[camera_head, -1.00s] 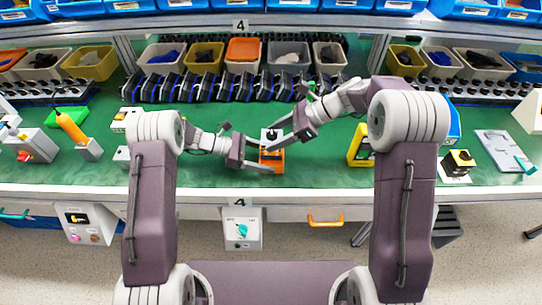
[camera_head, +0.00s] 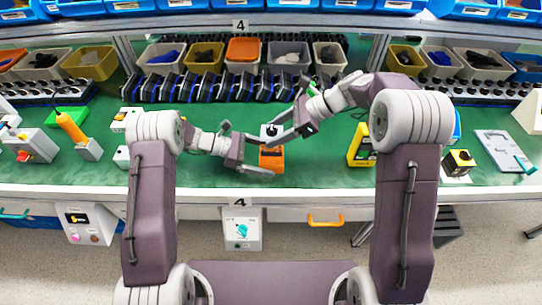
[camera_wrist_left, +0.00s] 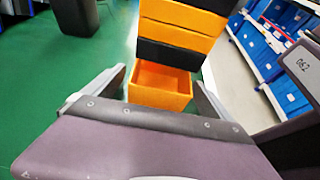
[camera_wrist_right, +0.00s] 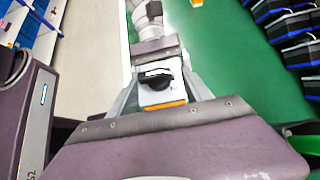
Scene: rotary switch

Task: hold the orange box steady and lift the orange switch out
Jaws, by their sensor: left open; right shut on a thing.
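The orange box (camera_head: 271,160) stands on the green bench top in the head view. It also shows in the left wrist view (camera_wrist_left: 160,85), with an open top and a hollow inside. The switch (camera_head: 267,130) is pale with a black knob. In the right wrist view the switch (camera_wrist_right: 157,84) has an orange lower edge and sits between the right fingers.
A yellow device (camera_head: 361,145) stands to the right on the bench. An orange-handled object (camera_head: 70,127) stands at the left. A row of black and blue parts (camera_head: 215,88) and several bins line the back. Orange and black bands (camera_wrist_left: 185,30) show behind the box in the left wrist view.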

